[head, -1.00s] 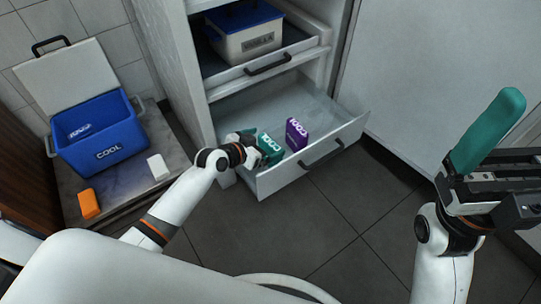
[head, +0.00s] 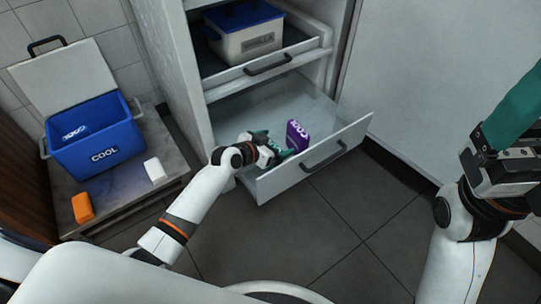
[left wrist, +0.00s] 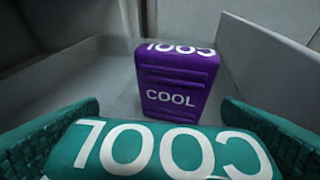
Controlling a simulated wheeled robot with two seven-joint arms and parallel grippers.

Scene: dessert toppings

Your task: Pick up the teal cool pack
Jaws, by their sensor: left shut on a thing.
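The teal cool pack (left wrist: 165,152) with white lettering lies between the two teal fingers of my left gripper in the left wrist view. My left gripper (head: 276,150) is shut on it, inside the open lower drawer (head: 335,138) in the head view. The gripper hides most of the teal pack there. Whether the pack touches the drawer floor cannot be told. A purple cool pack (head: 298,135) stands upright just beyond it, and it also shows in the left wrist view (left wrist: 176,85). My right gripper (head: 512,115) is at the right edge, partly cut off, its teal finger raised.
A blue cool box (head: 100,140) with its lid open stands at left, with a blue pack (head: 76,132) inside. The upper drawer holds a blue-lidded vanilla tub (head: 250,42).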

